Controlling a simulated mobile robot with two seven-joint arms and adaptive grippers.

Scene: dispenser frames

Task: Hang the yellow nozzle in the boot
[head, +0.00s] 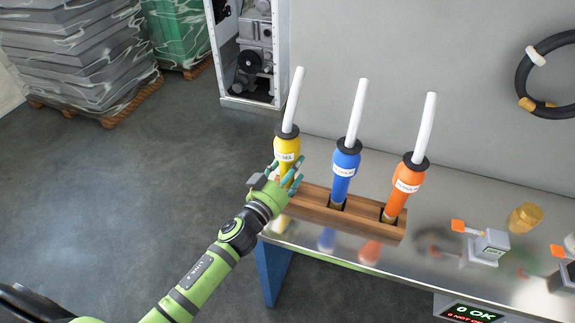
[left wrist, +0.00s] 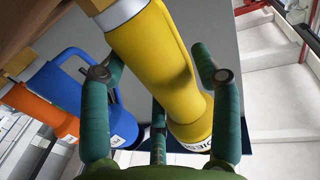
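The yellow nozzle (head: 287,146), with a black collar and white spout, stands tilted at the left end of a wooden rack (head: 312,200) on the metal table. My left gripper (head: 285,172) is at its lower body, with fingers spread on both sides. In the left wrist view, the yellow nozzle (left wrist: 160,65) runs between the open fingers (left wrist: 163,78); firm contact cannot be seen. I cannot make out a boot for certain. My right gripper is not in view.
A blue nozzle (head: 346,160) and an orange nozzle (head: 407,178) stand in the same rack, to the right. A white dispenser frame (head: 281,45) with pump parts stands behind the table. Wrapped pallet stacks are far left; the floor between is clear.

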